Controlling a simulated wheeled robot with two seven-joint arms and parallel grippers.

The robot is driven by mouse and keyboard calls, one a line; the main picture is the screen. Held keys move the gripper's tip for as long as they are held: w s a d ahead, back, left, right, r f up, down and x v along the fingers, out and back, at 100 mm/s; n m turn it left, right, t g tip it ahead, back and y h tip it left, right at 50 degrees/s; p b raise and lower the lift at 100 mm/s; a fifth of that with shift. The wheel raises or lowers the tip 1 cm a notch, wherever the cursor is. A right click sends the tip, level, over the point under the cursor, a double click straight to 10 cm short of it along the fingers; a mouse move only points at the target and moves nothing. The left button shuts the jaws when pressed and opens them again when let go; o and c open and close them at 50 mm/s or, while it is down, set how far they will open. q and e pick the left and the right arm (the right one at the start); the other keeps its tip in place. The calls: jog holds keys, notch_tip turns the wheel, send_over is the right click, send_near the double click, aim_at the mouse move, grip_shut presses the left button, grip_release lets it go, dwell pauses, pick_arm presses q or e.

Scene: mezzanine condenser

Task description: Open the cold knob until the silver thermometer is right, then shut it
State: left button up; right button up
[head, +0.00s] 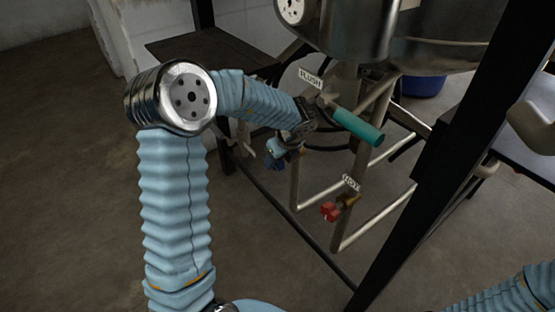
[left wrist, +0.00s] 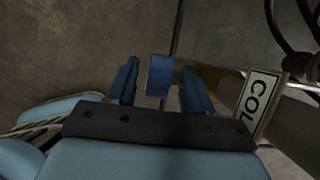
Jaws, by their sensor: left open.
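The blue cold knob (left wrist: 160,75) shows in the left wrist view, on a brass-coloured stem beside a white label (left wrist: 258,105) reading "COL", the rest cut off. My left gripper (left wrist: 158,70) is open, with one finger on each side of the knob; I cannot tell whether either touches it. In the head view my left gripper (head: 274,158) is small and dark beside the pipework, and it hides much of the knob there. A round white dial (head: 292,9) in a metal rim, likely the silver thermometer, is cut by the top edge; its reading is not legible. My right gripper is out of view.
A red knob (head: 330,211) with a "HOT" label (head: 351,182) sits lower right on the pipes. A teal handle (head: 358,127) by a "FLUSH" label (head: 310,78) juts out close to my left wrist. A black post (head: 440,155) stands at right.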

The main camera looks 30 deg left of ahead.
pick_arm(q)
jog(key=shift+a+f, duration=0.15)
jog(key=shift+f, duration=0.3)
grip_shut()
jog(key=shift+a+r+h+p, duration=0.15)
jog(key=shift+h+p, duration=0.15)
jog(key=shift+p, duration=0.45)
jog(key=shift+w+g+h+p, duration=0.1)
jog(key=shift+g+h+p, duration=0.3)
jog(key=shift+h+p, duration=0.25)
jog(key=shift+a+f+g+h, duration=0.1)
jog(key=shift+f+g+h, duration=0.1)
jog(key=shift+h, duration=0.4)
jog(key=shift+a+f+g+h, duration=0.1)
jog(key=shift+g+h, duration=0.1)
jog(key=shift+h, duration=0.35)
jog(key=shift+w+g+h, duration=0.15)
jog(key=shift+g+h, duration=0.55)
jog(key=shift+h, duration=1.1)
